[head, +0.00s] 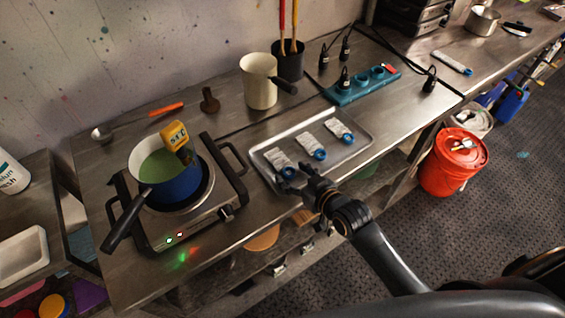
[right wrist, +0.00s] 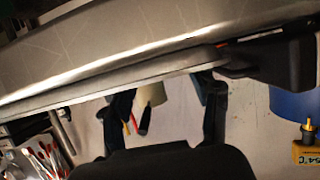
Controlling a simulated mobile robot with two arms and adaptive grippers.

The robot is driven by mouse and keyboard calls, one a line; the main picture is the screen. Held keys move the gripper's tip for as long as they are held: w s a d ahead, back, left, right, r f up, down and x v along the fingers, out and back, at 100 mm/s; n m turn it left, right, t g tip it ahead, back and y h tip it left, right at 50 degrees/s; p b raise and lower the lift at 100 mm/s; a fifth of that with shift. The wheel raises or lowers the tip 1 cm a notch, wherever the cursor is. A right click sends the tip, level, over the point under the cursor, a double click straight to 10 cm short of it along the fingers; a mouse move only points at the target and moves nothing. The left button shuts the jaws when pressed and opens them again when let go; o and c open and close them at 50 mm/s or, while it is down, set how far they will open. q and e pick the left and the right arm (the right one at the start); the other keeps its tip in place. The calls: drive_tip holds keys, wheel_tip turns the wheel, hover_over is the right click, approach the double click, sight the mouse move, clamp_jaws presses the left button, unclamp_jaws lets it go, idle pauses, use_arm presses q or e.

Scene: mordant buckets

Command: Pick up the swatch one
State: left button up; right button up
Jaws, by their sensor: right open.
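Three pale swatches with blue clips lie in a row in a shallow metal tray (head: 365,146) in the head view: a left swatch (head: 279,159), a middle swatch (head: 308,141) and a right swatch (head: 338,128). I cannot read any marking that tells which is swatch one. My right gripper (head: 293,180) is open at the tray's front left edge, close to the left swatch's blue clip. I cannot tell whether it touches. In the right wrist view the open fingers (right wrist: 165,92) stand apart with no swatch visible between them. My left gripper is not in view.
A blue pot (head: 172,182) with green liquid and a yellow thermometer (head: 174,134) stands on a hot plate (head: 217,200) left of the tray. A cream jug (head: 259,88) and a blue power strip (head: 350,88) stand behind. A red bucket (head: 452,165) is on the floor.

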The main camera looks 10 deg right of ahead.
drive_tip(key=shift+c, duration=0.3)
drive_tip(key=c, duration=1)
drive_tip(key=shift+o, duration=0.2)
